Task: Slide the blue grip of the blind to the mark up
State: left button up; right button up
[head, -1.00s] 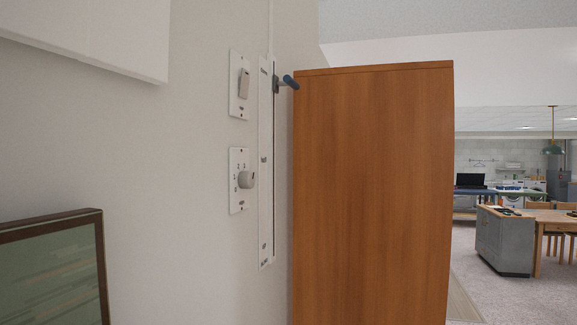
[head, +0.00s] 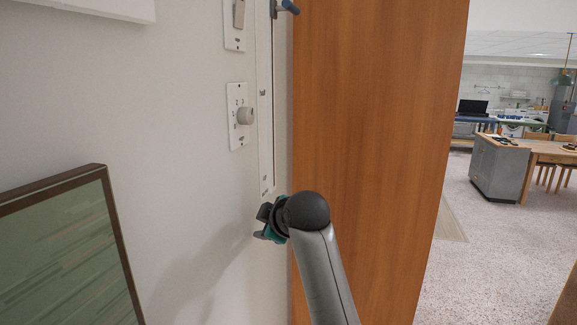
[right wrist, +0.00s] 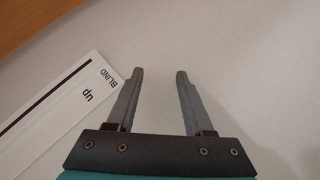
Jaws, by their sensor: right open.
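The blue grip (head: 288,6) sticks out from the top of the blind's white strip (head: 265,120) on the wall, at the upper edge of the head view. The strip has a dark slot and small marks whose words are too small to read there. My right gripper (head: 264,222) is just below the strip's lower end, well below the grip. In the right wrist view its jaws (right wrist: 156,88) are open and empty, with the strip's end (right wrist: 62,100) beside the left finger. "BLIND" and a short word, "dn" or an upside-down "up", show on it. My left gripper is out of view.
A tall wooden cabinet (head: 375,150) stands close to the right of the strip. A framed picture (head: 70,250) is at lower left. Open floor (head: 500,245) lies to the right.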

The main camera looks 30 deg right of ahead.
jog(key=s+d+r+n+t+p, duration=0.1)
jog(key=d+r+t, duration=0.1)
jog(key=r, duration=0.9)
jog(key=s+d+r+n+t, duration=0.1)
jog(key=d+r+n+t, duration=0.1)
jog(key=r, duration=1)
jog(key=n+t+p, duration=0.1)
jog(key=n+t, duration=0.2)
jog(key=t, duration=0.1)
send_near(291, 3)
jog(key=shift+h, duration=0.3)
jog(key=w+p, duration=0.2)
jog(key=w, duration=0.1)
jog(key=w+r+p, duration=0.1)
jog(key=w+p, duration=0.1)
jog(key=w, duration=0.2)
jog(key=w+p, duration=0.2)
jog(key=w, duration=0.1)
jog(key=shift+w+d+r, duration=0.2)
jog(key=shift+d+r, duration=0.1)
jog(key=shift+d, duration=0.05)
jog(key=shift+w+d+p, duration=0.1)
jog(key=shift+w+p, duration=0.35)
jog(key=shift+w, duration=0.05)
jog(key=shift+c, duration=0.2)
grip_shut()
